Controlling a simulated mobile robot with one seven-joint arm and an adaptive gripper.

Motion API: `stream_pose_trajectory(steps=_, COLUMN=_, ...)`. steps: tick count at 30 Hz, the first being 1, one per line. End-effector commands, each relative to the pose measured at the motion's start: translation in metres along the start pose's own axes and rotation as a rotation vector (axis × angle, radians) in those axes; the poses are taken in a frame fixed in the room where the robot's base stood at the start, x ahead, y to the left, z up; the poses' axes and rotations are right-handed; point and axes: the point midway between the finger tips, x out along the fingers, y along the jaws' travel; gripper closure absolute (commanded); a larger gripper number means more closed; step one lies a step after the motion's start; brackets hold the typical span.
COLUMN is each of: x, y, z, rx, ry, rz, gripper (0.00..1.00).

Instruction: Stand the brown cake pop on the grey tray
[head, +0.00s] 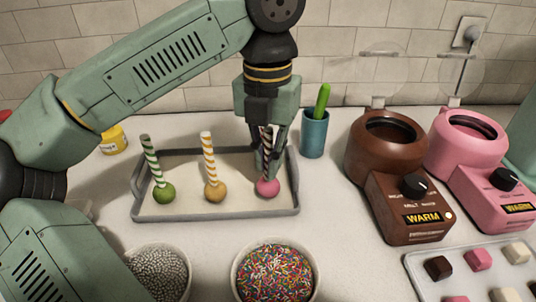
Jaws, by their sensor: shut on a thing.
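The grey tray (216,216) lies on the counter with a pale inner surface. A green cake pop (164,192) with a green-striped stick stands ball-down at its left. A tan cake pop (215,190) with a yellow-striped stick stands in its middle. My gripper (268,160) points down over the tray's right side, shut on the dark-striped stick of a pink cake pop (268,187). That stick is upright and partly hidden by the fingers. The pink ball is at tray level; I cannot tell whether it touches. I see no clearly brown cake pop.
A teal cup (313,135) with a green handle stands just right of the tray. A brown melter (408,205) and pink melter (480,160) are further right. Bowls of silver (158,272) and coloured sprinkles (275,272) stand in front. A tray of cubes is at lower right.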

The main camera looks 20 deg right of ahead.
Motion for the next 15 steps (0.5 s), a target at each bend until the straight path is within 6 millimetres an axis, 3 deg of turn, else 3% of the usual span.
stream_pose_trajectory(steps=11, x=0.0065, y=0.0001, z=-0.0001, rx=0.0, ry=0.0, rz=0.0, gripper=1.0)
stream_pose_trajectory(steps=12, x=0.0065, y=0.0001, z=-0.0001, rx=0.0, ry=0.0, rz=0.0, gripper=0.89)
stream_pose_trajectory(steps=15, x=0.0065, y=0.0, z=-0.0001, rx=0.0, ry=0.0, rz=0.0, gripper=0.82)
